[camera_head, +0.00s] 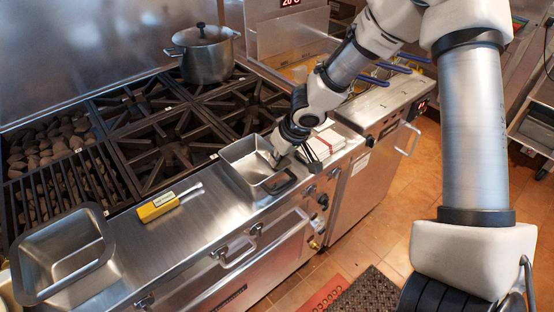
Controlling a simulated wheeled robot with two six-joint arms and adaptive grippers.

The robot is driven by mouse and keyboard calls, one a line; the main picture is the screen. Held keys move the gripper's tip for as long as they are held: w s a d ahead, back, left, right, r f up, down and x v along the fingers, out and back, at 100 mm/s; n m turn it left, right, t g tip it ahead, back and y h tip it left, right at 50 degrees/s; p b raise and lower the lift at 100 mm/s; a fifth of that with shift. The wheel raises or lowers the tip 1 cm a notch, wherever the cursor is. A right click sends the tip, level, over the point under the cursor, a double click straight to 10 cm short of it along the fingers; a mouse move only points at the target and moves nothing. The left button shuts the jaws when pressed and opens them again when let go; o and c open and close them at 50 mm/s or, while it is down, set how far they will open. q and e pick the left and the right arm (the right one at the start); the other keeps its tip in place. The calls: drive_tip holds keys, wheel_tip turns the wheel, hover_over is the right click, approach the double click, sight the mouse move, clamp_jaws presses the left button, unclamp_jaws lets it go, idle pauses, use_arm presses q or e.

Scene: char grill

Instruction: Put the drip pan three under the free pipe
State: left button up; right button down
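A square metal pan (236,172) with a dark handle stands on the steel counter in front of the burners. A second, larger metal pan (88,267) with a wide rim is at the lower left. I see no readable number on either, so I cannot tell which is drip pan three. My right gripper (277,156) points down at the far right wall of the square pan. Its fingers are small and dark, and I cannot tell whether they are closed on the wall. My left gripper is not in view. I cannot make out a free pipe.
A yellow-handled scraper (158,206) lies on the counter between the pans. A steel pot (205,54) stands on the back burner. A stack of white packets (326,143) is right of my gripper. The tiled floor (372,222) is open, with a dark mat (368,291) at the bottom.

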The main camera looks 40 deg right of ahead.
drive_tip(key=shift+r, duration=0.1)
drive_tip(key=shift+s+f+b, duration=0.1)
drive_tip(key=shift+f+b, duration=0.1)
drive_tip(key=shift+b, duration=0.15)
drive_tip(key=c, duration=1.3)
unclamp_jaws()
drive_tip(key=shift+r+p, duration=0.55)
drive_tip(key=p+v, duration=0.1)
drive_tip(key=v, duration=1)
drive_tip(key=shift+s+a+r, duration=0.1)
drive_tip(key=shift+s+r, duration=0.05)
drive_tip(key=shift+s, duration=0.05)
